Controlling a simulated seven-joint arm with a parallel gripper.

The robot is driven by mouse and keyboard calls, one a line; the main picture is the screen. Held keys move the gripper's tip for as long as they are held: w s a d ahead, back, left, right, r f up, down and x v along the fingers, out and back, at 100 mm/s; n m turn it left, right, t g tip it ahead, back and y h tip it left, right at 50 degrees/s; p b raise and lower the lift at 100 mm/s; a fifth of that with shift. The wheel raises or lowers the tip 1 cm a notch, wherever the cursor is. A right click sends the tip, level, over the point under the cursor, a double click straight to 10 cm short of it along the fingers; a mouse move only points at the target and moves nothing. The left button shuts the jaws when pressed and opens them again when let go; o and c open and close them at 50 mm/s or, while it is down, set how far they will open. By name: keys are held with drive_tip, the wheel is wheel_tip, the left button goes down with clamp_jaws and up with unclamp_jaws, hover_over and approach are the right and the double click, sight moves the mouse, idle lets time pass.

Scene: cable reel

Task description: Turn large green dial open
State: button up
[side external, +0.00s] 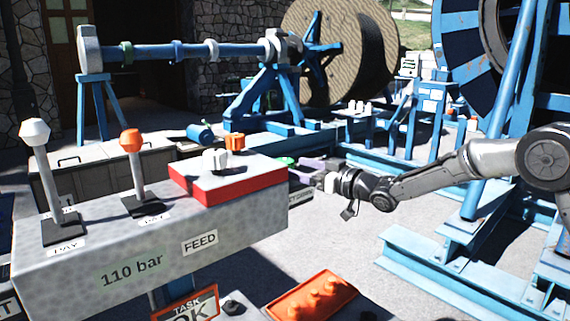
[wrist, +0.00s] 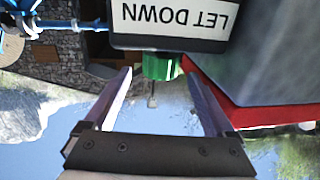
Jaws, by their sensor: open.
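The green dial (wrist: 160,67) shows in the wrist view just past and between my fingertips, partly hidden behind a dark block with a "LET DOWN" label. In the side external view only a small green part (side external: 286,161) shows behind the red-edged panel. My gripper (wrist: 158,82) is open, with one finger on either side of the dial's line and a gap between them. In the side external view my gripper (side external: 318,176) is at the right end of the grey control box, close to the green part. I cannot tell whether a finger touches the dial.
The grey control box (side external: 150,250) carries a white-topped lever (side external: 40,180), an orange-topped lever (side external: 132,170) and a red plate (side external: 235,188) with white and orange knobs. An orange panel (side external: 310,296) lies in front. A large cable reel (side external: 345,50) stands behind.

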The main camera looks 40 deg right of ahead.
sight(285, 160)
drive_tip(key=shift+w+a, duration=0.2)
drive_tip(key=shift+w, duration=0.9)
drive_tip(key=shift+w+a, duration=0.15)
drive_tip(key=shift+w, duration=0.9)
drive_tip(key=c, duration=1.4)
drive_tip(key=shift+o, duration=0.2)
drive_tip(key=shift+r+h, duration=0.1)
drive_tip(key=shift+h, duration=0.3)
drive_tip(key=shift+m+h, duration=0.7)
drive_tip(key=shift+r+m+h, duration=0.1)
drive_tip(key=shift+m+h, duration=0.3)
drive_tip(key=shift+h, duration=0.3)
drive_tip(key=shift+m+h, duration=0.4)
drive_tip(key=shift+h, duration=0.2)
